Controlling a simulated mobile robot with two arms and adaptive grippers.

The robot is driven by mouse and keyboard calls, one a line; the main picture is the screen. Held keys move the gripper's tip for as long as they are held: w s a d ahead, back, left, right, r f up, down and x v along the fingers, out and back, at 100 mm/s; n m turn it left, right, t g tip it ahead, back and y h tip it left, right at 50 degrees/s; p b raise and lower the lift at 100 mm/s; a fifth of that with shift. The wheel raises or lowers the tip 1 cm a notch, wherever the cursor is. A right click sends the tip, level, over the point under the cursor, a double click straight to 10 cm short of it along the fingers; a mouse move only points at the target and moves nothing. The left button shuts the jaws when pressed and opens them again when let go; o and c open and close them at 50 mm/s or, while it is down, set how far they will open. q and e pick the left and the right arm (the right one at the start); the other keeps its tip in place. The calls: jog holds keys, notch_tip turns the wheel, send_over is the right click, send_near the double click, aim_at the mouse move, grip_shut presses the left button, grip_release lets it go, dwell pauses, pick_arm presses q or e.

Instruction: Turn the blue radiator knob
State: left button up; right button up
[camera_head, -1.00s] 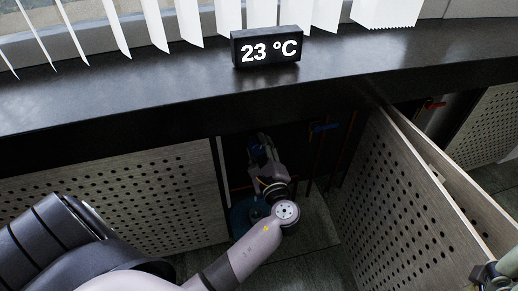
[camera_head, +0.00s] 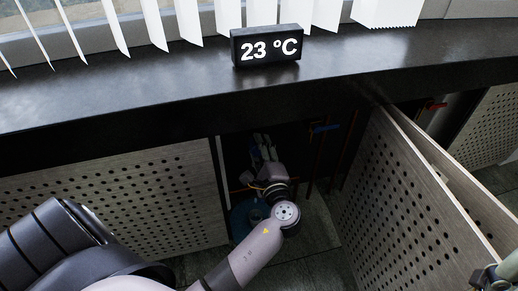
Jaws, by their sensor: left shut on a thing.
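My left arm reaches from the lower left into the dark cabinet under the counter. My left gripper (camera_head: 262,143) is at the back of this opening, small and in shadow, shut on the blue radiator knob (camera_head: 254,152). Only a dark bluish bit of the knob shows beside the fingers; the rest is hidden. A separate blue handle (camera_head: 325,128) sits on the pipes to the right of the gripper, apart from it. Part of what looks like my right gripper (camera_head: 498,275) shows at the lower right corner; its fingers are not clear.
A display reading 23 °C (camera_head: 266,47) stands on the black counter (camera_head: 130,88). A perforated door (camera_head: 400,185) stands open right of the cabinet; a perforated panel (camera_head: 120,200) is at left. An orange-red handle (camera_head: 436,105) shows in the opening farther right.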

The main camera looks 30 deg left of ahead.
pick_arm(q)
jog(key=o, duration=1.2)
jog(key=shift+c, duration=0.2)
jog(key=v, duration=1.2)
